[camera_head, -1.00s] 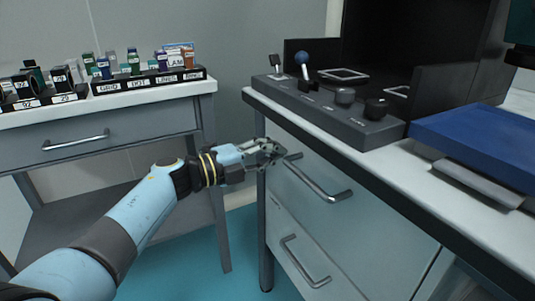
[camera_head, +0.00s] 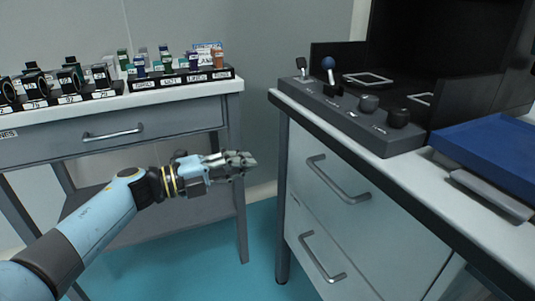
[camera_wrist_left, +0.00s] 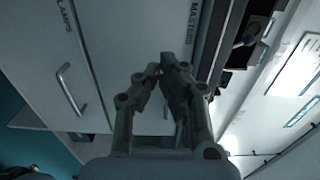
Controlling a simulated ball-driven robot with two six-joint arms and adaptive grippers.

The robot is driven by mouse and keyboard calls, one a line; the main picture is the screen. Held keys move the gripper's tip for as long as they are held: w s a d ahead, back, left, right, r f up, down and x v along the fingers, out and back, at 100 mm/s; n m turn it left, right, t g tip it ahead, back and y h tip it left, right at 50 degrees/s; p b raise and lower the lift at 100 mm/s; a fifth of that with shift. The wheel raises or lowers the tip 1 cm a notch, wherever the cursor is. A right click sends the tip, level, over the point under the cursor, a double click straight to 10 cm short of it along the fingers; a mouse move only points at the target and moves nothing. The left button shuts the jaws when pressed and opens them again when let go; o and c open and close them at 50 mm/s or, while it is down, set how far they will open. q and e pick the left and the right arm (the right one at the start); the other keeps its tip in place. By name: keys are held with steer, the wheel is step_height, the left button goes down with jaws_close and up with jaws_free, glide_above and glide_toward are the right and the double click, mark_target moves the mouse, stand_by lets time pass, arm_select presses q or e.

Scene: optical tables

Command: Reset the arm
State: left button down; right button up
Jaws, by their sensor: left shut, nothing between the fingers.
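My left arm comes in from the left in the head view, light blue with dark joints. Its gripper (camera_head: 240,161) is shut and empty, in the open air between the two tables. It is left of the upper drawer handle (camera_head: 338,179) of the right cabinet and apart from it. In the left wrist view the fingers (camera_wrist_left: 163,72) come together at their tips with nothing between them. Cabinet drawer fronts with a handle (camera_wrist_left: 71,89) show beyond them. My right gripper is not in view.
A left table has a drawer handle (camera_head: 112,132) and labelled racks (camera_head: 180,80) of small optics. The right counter carries a control panel (camera_head: 350,115) with a blue-knobbed joystick (camera_head: 329,66) and a blue tray (camera_head: 490,150). Teal floor (camera_head: 190,262) is clear below my arm.

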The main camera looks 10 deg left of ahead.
arm_select(q)
steer(key=s+a+f+n+t+y+p, duration=0.1)
steer(key=s+a+f+n+y+p, duration=0.4)
steer(key=s+f+n, duration=0.6)
steer(key=s+a+f+n+y+p, duration=0.2)
steer(key=s+a+f+n+y, duration=0.4)
steer(key=s+f, duration=0.9)
steer(key=s+a+f+n+g+y, duration=0.1)
steer(key=s+f+n+g, duration=0.2)
steer(key=s, duration=0.7)
steer(key=s+a+f+n+g+y+p, duration=0.1)
steer(key=s+f+n+g, duration=0.3)
steer(key=s, duration=0.7)
steer(key=s+a+f+n+g+y, duration=0.2)
steer(key=s+f+n+g, duration=0.1)
steer(key=s, duration=0.8)
steer(key=shift+s+a+f+n+g+y+p, duration=0.3)
steer(key=shift+a+n+y+p, duration=0.1)
steer(key=shift+n, duration=0.5)
